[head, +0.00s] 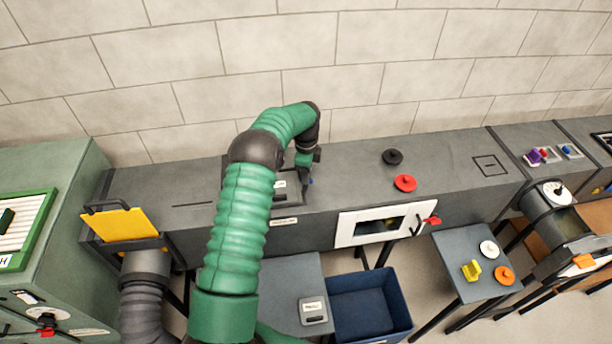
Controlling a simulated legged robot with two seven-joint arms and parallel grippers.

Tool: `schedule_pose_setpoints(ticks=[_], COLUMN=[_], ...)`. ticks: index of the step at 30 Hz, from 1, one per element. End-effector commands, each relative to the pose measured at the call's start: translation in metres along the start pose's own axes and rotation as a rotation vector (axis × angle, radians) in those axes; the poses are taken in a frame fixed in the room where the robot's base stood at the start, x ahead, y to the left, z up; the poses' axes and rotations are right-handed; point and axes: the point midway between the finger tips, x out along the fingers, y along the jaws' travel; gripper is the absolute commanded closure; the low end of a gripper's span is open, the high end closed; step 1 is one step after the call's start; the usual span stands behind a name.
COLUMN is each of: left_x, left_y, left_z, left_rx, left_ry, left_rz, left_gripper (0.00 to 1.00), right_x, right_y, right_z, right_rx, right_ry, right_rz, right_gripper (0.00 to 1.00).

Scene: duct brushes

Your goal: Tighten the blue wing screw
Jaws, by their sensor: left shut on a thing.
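My left gripper (308,172) reaches over the grey duct top from my green arm and points down at a dark plate with a pale label. It is shut on a small blue part (310,182), which looks like the blue wing screw. Only a bit of blue shows at the fingertips, so how the screw sits cannot be told. The dark plate (286,196) lies on the duct top, partly hidden by my arm. My right gripper is not in view.
A black knob (392,157) and a red knob (405,183) sit on the duct top to the right. A white-framed window (348,229) with a red handle is on the duct front. A blue bin (366,306) stands below. A side table (452,250) holds yellow, white and orange parts.

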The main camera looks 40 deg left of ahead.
Motion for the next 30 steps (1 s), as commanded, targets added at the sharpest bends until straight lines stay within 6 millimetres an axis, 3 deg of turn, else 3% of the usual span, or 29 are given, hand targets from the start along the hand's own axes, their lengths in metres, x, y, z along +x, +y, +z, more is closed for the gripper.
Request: schedule_pose_setpoints(ticks=[30], left_x=[0.0009], left_y=[0.0001], left_z=[-0.0015], left_rx=[0.926], left_ry=[0.002], left_rz=[-0.002], left_gripper=[1.00], right_x=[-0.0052], right_y=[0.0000], right_z=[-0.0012], right_rx=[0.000], right_ry=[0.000], right_rz=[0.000], right_gripper=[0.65])
